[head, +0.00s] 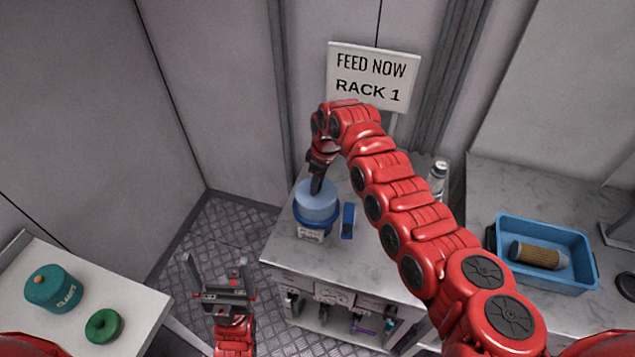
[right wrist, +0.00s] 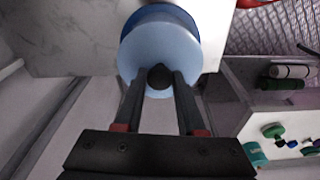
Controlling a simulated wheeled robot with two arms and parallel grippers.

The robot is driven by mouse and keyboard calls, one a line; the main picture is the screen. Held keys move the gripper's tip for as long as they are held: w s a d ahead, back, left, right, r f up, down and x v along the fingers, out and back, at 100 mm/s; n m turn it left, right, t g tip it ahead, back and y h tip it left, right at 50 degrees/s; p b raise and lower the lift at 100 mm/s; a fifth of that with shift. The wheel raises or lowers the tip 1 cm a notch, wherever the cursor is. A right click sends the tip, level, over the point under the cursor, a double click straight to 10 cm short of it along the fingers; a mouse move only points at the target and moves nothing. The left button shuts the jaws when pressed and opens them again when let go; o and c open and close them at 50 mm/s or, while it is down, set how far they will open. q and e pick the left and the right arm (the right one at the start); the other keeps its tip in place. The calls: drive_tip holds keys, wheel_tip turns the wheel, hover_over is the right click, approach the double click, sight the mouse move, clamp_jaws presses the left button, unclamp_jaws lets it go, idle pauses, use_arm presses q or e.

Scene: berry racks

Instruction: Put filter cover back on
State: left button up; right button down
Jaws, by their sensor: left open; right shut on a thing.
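A light blue round cover (head: 317,199) with a dark knob (right wrist: 159,77) is at the dark blue filter body (head: 312,222), which stands on the marble-topped counter. My right gripper (head: 317,184) reaches down from above and is shut on the knob. In the right wrist view its fingers (right wrist: 158,84) lie on both sides of the knob, and the cover (right wrist: 160,48) sits over a darker blue rim. I cannot tell whether the cover is fully seated. My left gripper (head: 215,263) is open and empty, over the floor left of the counter.
A small blue item (head: 348,220) stands right of the filter body. A sign (head: 372,75) and a bottle (head: 437,178) are behind. A blue tray (head: 570,281) holding a brown cylinder (head: 534,255) is at right. A teal canister (head: 54,288) and green ring (head: 104,326) are on the left table.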

drive_tip(key=shift+f, duration=0.2)
drive_tip(key=shift+c, duration=2.2)
unclamp_jaws()
drive_tip(key=shift+r+b, duration=0.1)
drive_tip(key=shift+b, duration=0.25)
drive_tip(key=shift+r, duration=0.25)
wheel_tip(320, 180, up, 16)
drive_tip(key=s+d+b, duration=0.1)
drive_tip(key=d+b, duration=0.1)
drive_tip(key=b, duration=0.3)
drive_tip(key=shift+d+r, duration=0.2)
drive_tip(key=shift+r, duration=0.05)
drive_tip(key=shift+s, duration=0.1)
